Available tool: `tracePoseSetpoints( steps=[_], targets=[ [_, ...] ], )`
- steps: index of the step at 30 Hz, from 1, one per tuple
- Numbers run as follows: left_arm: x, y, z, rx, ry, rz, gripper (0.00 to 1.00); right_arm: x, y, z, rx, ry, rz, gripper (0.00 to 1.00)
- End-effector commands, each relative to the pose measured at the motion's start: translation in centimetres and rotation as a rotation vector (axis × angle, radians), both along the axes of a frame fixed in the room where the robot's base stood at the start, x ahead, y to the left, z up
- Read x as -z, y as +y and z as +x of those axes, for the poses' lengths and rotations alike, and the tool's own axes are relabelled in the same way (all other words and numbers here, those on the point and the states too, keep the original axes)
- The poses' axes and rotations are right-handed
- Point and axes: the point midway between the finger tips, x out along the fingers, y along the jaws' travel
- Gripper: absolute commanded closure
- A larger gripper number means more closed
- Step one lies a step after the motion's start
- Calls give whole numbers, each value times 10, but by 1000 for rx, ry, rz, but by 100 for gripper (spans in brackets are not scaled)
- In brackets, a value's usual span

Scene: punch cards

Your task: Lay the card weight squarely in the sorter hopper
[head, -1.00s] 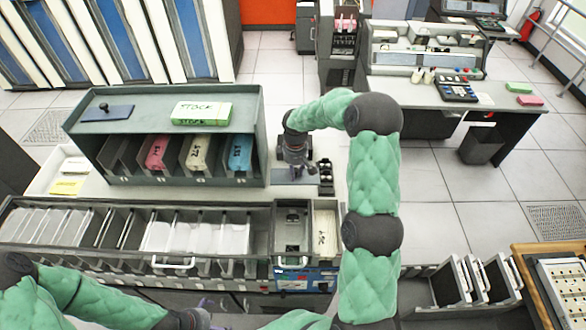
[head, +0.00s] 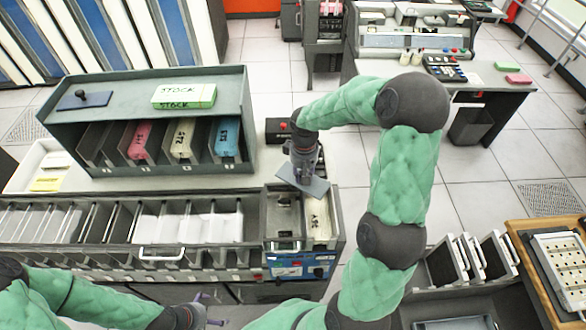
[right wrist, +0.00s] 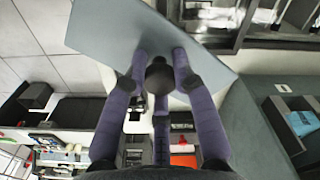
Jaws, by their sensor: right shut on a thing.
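The card weight (head: 316,186) is a flat blue-grey plate with a black knob (right wrist: 159,77). My right gripper (head: 303,167) is shut on the knob, and the fingers surround it in the right wrist view (right wrist: 160,68). The plate hangs above the back edge of the sorter's right end, turned askew to the machine's edges. Below and in front are an open dark bay (head: 285,212) and, beside it, a bay with cream cards (head: 319,222); I cannot tell which is the hopper. My left gripper (head: 208,311) is at the bottom edge, empty, its jaw opening unclear.
A second knobbed plate (head: 84,100) and a green card stack (head: 184,96) lie on the grey shelf unit (head: 225,87). Its slots hold coloured card decks. The sorter's pockets (head: 190,228) run left.

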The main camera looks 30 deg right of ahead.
Motion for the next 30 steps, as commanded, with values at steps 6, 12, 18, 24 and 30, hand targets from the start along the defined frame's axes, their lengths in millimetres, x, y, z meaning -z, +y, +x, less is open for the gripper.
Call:
tracePoseSetpoints(
  steps=[6,12,18,24,30],
  targets=[
    [24,0,0,0,0,0,0,18,-9,-34,379,-3,0,100],
    [39,0,0,0,0,0,0,30,-13,-62,692,-2,1,100],
    [47,0,0,0,0,0,0,37,-14,-79,888,-2,1,100],
    [48,0,0,0,0,0,0,38,-14,-83,951,-2,1,100],
    [48,0,0,0,0,0,0,37,-14,-83,951,-2,1,100]
  ],
)
